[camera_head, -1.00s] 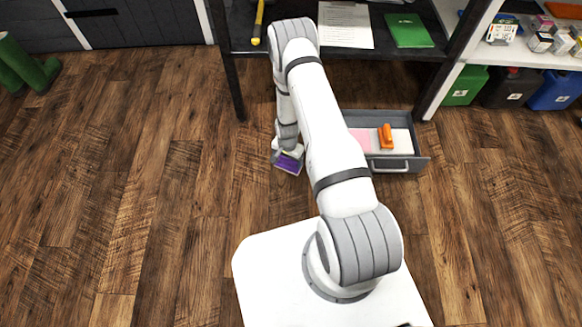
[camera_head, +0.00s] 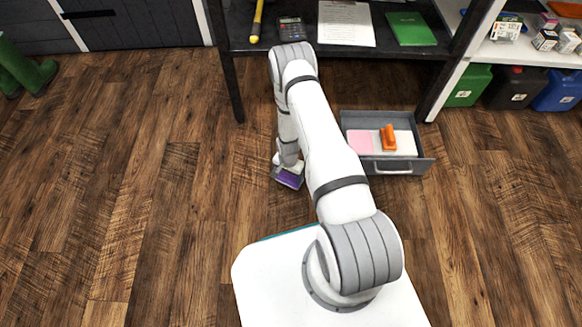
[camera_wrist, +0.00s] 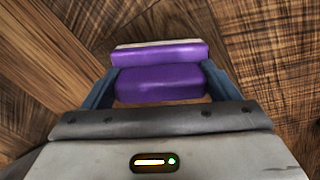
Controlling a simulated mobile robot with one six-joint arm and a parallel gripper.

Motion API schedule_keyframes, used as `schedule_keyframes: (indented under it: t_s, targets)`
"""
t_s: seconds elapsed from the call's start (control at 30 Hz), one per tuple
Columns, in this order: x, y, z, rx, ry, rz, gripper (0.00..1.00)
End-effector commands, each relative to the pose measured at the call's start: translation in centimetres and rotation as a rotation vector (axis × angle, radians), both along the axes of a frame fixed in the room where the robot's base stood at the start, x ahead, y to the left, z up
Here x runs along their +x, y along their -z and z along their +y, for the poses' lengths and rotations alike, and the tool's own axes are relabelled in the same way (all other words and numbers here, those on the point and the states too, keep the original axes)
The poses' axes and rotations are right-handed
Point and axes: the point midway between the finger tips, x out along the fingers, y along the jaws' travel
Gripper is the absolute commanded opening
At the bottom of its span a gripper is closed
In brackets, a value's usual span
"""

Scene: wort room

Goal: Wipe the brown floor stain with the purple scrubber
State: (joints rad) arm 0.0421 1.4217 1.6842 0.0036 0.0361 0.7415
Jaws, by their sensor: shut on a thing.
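The purple scrubber (camera_wrist: 160,83) is held between the two fingers of my gripper (camera_wrist: 160,90) in the wrist view, with a pale strip along its far edge. In the head view my gripper (camera_head: 289,168) points down close to the floor, and the purple scrubber (camera_head: 289,179) shows below it. I cannot tell whether the scrubber touches the floor. I do not make out the brown stain on the brown wood floor in either view; part of the floor is hidden by my arm.
An open grey drawer (camera_head: 423,166) with an orange object (camera_head: 388,137) and pink and white pads is right of my gripper. A dark desk (camera_head: 280,46) stands behind. Green boots (camera_head: 25,72) stand far left. Jerrycans (camera_head: 512,88) line the right shelf. The left floor is clear.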

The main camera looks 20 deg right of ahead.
Motion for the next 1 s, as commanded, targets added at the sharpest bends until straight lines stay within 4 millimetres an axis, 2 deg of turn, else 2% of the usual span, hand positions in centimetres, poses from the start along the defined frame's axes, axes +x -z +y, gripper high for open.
schedule_keyframes:
  t_s: [0.1,0.57,1.0]
  targets:
    - [0.0,1.6,0.0,0.000,0.000,0.000,0.63]
    - [0.3,1.5,3.4,0.000,0.012,0.000,0.63]
    - [0.1,1.5,0.2,0.000,-0.001,-0.001,0.63]
